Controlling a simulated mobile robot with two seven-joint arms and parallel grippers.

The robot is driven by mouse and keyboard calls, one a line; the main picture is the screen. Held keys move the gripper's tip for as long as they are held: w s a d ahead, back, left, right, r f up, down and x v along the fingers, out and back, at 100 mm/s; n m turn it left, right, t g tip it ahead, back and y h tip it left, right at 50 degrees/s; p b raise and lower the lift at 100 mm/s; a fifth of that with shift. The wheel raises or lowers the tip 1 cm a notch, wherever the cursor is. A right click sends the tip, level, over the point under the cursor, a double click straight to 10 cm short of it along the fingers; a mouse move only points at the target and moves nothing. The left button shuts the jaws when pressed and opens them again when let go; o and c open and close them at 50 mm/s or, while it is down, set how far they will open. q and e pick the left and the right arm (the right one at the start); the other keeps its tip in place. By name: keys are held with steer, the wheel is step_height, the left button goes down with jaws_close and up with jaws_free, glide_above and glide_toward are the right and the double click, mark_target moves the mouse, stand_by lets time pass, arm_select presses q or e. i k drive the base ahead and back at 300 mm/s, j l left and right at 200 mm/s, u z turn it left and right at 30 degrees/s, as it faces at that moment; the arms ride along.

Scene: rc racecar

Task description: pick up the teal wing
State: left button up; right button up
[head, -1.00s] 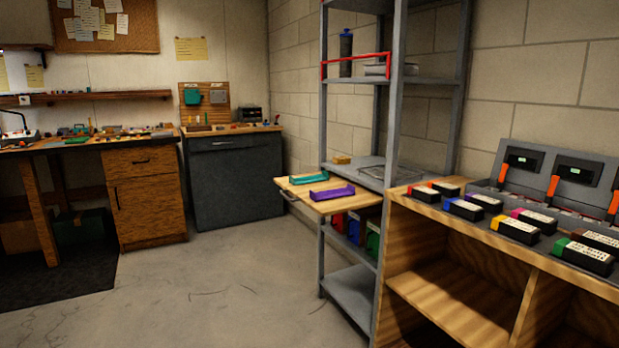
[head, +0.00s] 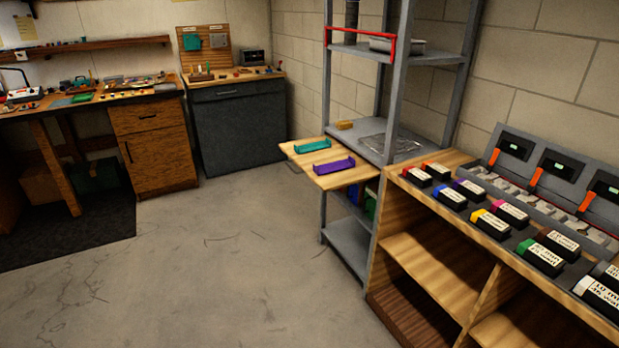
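The teal wing (head: 313,146) lies on the pull-out wooden board (head: 300,158) that juts from the grey shelf unit, near the middle of the head view. A purple wing (head: 334,166) lies on the same board, just in front and to the right of the teal one, apart from it. Neither of my grippers shows in the head view.
The grey metal shelf unit (head: 396,95) stands behind the board. A wooden bench (head: 430,258) with several battery packs and chargers is at right. A dark cabinet (head: 240,130) and wooden workbench (head: 152,148) stand at back left. The concrete floor (head: 210,260) is clear.

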mark_target(322, 144)
steer(key=i+j+z, duration=0.2)
steer(key=z, duration=0.15)
steer(key=i+j+z, duration=0.55)
steer(key=z, duration=0.15)
steer(key=i+j, duration=0.2)
steer(key=j, duration=0.15)
steer(key=i+j+z, duration=0.1)
steer(key=j, duration=0.25)
steer(key=i+j, duration=0.2)
steer(key=j, duration=0.15)
steer(key=i+j+z, duration=0.1)
steer(key=j, duration=0.25)
steer(key=i+j, duration=0.25)
steer(key=j+z, duration=0.05)
steer(key=j, duration=0.05)
